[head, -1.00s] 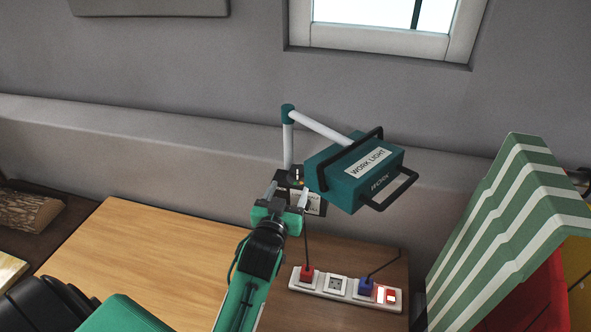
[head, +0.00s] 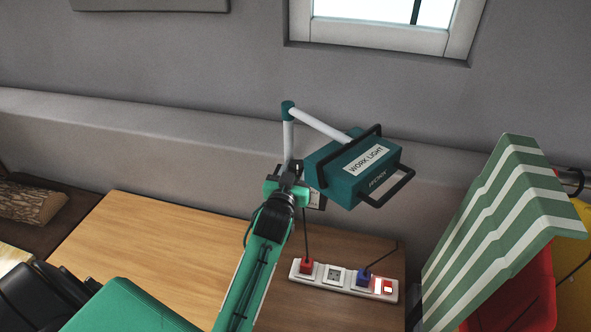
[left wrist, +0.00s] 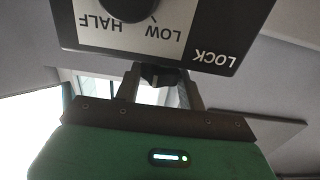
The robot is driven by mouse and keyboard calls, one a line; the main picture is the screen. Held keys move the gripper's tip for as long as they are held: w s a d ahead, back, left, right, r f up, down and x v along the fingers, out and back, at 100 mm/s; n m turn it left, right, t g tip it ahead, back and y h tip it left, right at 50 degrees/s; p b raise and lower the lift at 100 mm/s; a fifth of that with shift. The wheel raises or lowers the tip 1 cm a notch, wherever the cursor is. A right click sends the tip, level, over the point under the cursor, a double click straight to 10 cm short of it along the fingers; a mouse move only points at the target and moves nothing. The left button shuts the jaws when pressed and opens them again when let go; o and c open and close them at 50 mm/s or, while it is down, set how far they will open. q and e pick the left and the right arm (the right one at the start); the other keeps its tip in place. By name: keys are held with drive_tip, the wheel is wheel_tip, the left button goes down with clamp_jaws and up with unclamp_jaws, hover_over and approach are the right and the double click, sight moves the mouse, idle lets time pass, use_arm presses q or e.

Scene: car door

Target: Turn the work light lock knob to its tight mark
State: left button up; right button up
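The teal work light (head: 345,170) hangs from a white arm with a teal joint, over the far side of the wooden table. In the left wrist view its dark control panel (left wrist: 215,50) shows upside down, with HALF, LOW and LOCK markings and part of a black round dial (left wrist: 128,8). A dark knob-like part (left wrist: 161,76) juts from the panel edge near LOCK. My left gripper (head: 287,176) is at the lamp's base; its fingers (left wrist: 160,90) stand apart on either side of that part. Contact is unclear. The tight mark is not readable. My right gripper is out of view.
A white power strip (head: 343,279) with red and blue plugs lies right of my left arm. The wooden table (head: 165,235) is clear left of the arm.

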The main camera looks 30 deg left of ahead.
use_arm(q)
drive_tip(key=shift+c, duration=1)
drive_tip(key=shift+a+r+m+h+p, duration=0.1)
drive_tip(key=shift+r+m+h+p, duration=0.1)
drive_tip(key=shift+m+h+p, duration=0.3)
drive_tip(key=shift+a+m+h+p, duration=0.1)
drive_tip(key=shift+m+h+p, duration=0.35)
drive_tip(key=shift+h, duration=0.75)
drive_tip(key=shift+a+f+m+h, duration=0.1)
drive_tip(key=shift+m+h, duration=0.45)
drive_tip(key=shift+h, duration=0.15)
drive_tip(key=o, duration=1)
drive_tip(key=shift+c, duration=0.2)
drive_tip(key=shift+s+f, duration=0.1)
